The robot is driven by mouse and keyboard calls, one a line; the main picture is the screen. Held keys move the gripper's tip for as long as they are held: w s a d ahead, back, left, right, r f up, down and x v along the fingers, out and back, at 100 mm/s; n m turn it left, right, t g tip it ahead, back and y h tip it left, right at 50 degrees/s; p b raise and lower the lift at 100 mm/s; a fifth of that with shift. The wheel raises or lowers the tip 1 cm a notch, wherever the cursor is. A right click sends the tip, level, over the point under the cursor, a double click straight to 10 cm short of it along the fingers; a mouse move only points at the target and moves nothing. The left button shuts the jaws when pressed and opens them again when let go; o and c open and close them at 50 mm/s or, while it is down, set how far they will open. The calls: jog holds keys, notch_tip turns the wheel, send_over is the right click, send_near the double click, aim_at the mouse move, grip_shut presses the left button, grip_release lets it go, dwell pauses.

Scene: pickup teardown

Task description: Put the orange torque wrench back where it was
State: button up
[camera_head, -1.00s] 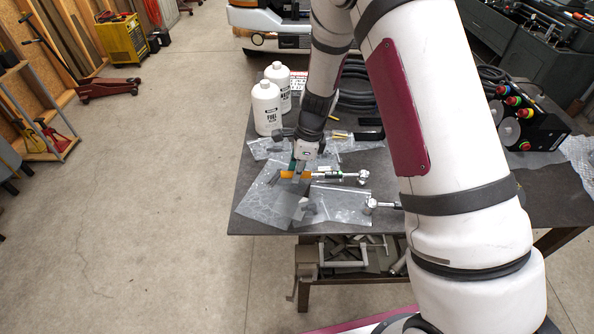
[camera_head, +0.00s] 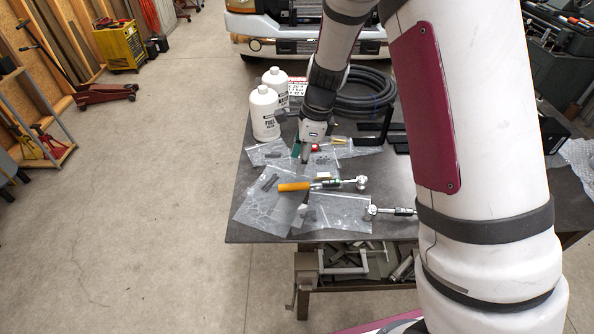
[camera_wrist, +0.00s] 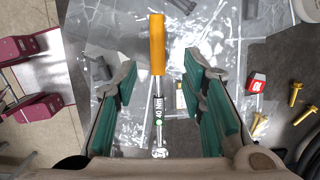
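The orange torque wrench (camera_head: 294,186) has an orange handle and a silver shaft with a ratchet head, and lies across clear plastic bags at the front left of the dark table. In the wrist view the wrench (camera_wrist: 158,45) lies below my gripper, its handle pointing to the top of the picture and its head toward the bottom. My gripper (camera_head: 305,156) is just behind the wrench. In the wrist view my gripper (camera_wrist: 160,90) has its two green-padded fingers wide apart, with nothing between the pads; the wrench shows beneath the gap.
A second torque wrench (camera_head: 390,210) lies to the right near the table's front edge. Two white bottles (camera_head: 264,113) stand at the back left. A coiled black hose (camera_head: 365,95) is behind. A small red item (camera_wrist: 256,84) and brass bolts (camera_wrist: 297,92) lie close by.

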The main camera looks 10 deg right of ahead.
jog(key=s+d+r+n+t, duration=0.1)
jog(key=s+r+n, duration=0.4)
jog(key=r, duration=0.5)
jog(key=s+d+r+n+t, duration=0.1)
jog(key=s+r+n, duration=0.4)
jog(key=r, duration=0.4)
jog(key=s+d+r+n+t+h, duration=0.1)
jog(key=s+d+r+n, duration=0.1)
jog(key=s+n, duration=0.3)
jog(key=s+d+r+n+t+h, duration=0.1)
jog(key=s+r+n, duration=0.3)
jog(key=s, duration=0.7)
jog(key=shift+d+n+t, duration=0.35)
jog(key=shift+n+t, duration=0.15)
jog(key=shift+n, duration=0.2)
jog(key=shift+r, duration=0.1)
